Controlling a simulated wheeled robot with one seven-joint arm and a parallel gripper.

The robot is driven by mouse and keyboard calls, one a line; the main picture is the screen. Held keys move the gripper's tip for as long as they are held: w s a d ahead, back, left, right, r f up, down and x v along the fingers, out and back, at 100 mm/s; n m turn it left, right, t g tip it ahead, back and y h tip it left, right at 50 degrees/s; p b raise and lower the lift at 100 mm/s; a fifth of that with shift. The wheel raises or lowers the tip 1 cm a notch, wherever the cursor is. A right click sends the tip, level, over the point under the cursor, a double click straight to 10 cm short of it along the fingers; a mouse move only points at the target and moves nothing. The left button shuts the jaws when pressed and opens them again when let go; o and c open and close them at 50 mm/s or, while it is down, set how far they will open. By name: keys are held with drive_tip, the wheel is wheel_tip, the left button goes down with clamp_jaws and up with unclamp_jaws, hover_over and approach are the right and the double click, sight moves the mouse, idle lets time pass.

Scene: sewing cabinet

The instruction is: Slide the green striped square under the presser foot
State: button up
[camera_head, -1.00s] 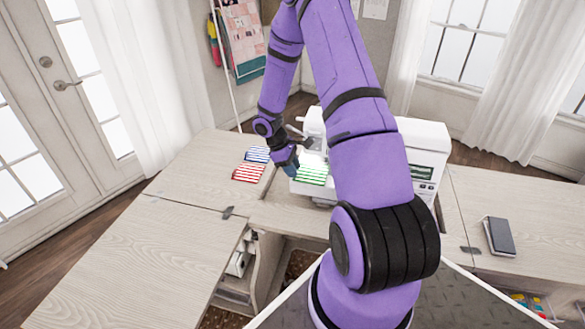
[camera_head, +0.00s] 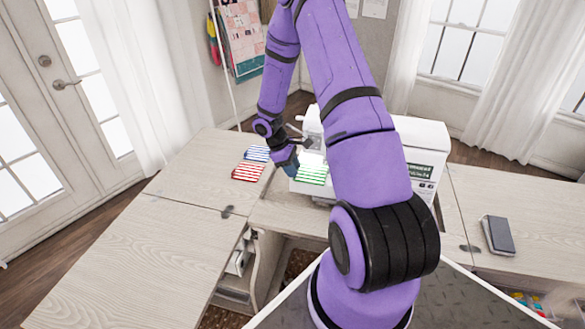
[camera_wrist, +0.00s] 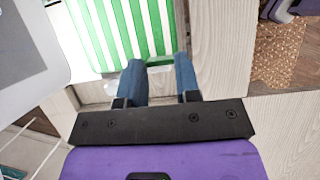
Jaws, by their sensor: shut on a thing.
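The green striped square (camera_head: 311,174) is white with green stripes and lies at the front of the white sewing machine (camera_head: 427,140), beside its left part. My gripper (camera_head: 291,167) is at the left edge of the square. In the wrist view the blue fingers of my gripper (camera_wrist: 159,72) are shut on the near edge of the green striped square (camera_wrist: 125,30), which extends away from them. The presser foot cannot be made out clearly; my arm covers much of the machine in the head view.
A red striped square (camera_head: 248,172) and a blue striped square (camera_head: 257,154) lie on the wooden cabinet top (camera_head: 190,185) left of my gripper. A dark notebook (camera_head: 498,235) lies on the right leaf. An opening is in the cabinet front. The left leaf is mostly clear.

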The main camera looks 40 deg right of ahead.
drive_tip(key=shift+w+d, duration=0.45)
drive_tip(key=shift+d, duration=0.25)
drive_tip(key=shift+w+d, duration=0.2)
drive_tip(key=shift+d, duration=0.2)
idle(0.3)
drive_tip(key=shift+w+d, duration=0.25)
drive_tip(key=shift+d, duration=0.2)
idle(0.4)
drive_tip(key=o, duration=0.9)
